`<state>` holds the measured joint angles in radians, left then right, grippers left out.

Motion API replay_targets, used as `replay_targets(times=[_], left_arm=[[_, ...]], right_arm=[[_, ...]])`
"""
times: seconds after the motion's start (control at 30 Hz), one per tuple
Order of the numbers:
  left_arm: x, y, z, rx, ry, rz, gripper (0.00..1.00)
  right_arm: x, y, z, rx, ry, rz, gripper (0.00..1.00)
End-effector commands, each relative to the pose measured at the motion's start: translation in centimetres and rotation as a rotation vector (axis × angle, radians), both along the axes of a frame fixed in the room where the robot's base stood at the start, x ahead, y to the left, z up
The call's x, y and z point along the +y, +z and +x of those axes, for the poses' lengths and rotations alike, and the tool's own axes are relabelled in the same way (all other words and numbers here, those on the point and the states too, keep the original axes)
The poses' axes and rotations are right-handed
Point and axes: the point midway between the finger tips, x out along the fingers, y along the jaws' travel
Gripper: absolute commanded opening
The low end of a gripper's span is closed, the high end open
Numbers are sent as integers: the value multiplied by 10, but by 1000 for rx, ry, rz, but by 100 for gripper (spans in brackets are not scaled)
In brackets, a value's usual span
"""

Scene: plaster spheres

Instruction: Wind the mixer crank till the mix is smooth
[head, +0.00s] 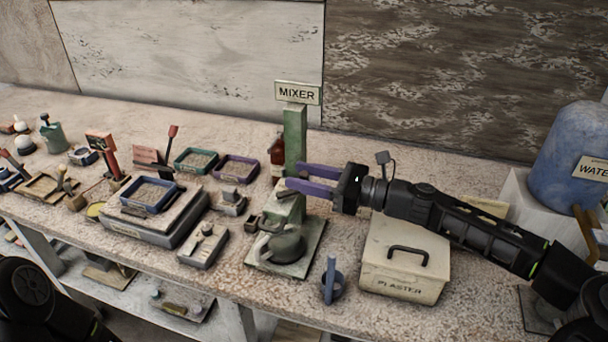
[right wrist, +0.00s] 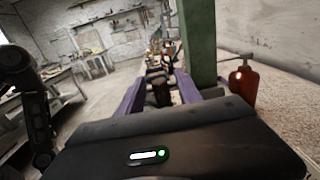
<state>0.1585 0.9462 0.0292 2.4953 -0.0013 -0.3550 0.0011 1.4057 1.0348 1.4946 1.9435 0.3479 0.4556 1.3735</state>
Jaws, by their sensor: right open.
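The mixer has a green post (head: 295,135) with a MIXER sign on top; the post also shows large in the right wrist view (right wrist: 201,40). A grey-green bowl (head: 287,247) sits on its base plate (head: 312,240). Dark parts (head: 257,223), possibly the crank, show left of the post above the bowl. My right gripper (head: 295,176) is open, its purple fingers reaching in at the post from the right. In the right wrist view a dark upright piece (right wrist: 160,91) shows between the fingers; I cannot tell whether they touch it. The mix is not visible. My left gripper is not in view.
A plaster box (head: 404,260) with a black handle stands below my right forearm. A red bottle (head: 277,157) stands behind the post. Trays and a scale (head: 155,222) crowd the left. A blue water container (head: 572,150) stands right.

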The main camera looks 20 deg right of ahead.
Motion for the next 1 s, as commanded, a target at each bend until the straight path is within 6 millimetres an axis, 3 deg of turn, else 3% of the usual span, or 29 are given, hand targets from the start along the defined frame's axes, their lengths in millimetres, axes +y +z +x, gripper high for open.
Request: replay_targets(times=[0.23,0.73,1.0], left_arm=[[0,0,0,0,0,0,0],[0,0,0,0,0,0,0],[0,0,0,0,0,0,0]], right_arm=[[0,0,1,0,-1,0,41],[0,0,0,0,0,0,0],[0,0,0,0,0,0,0]])
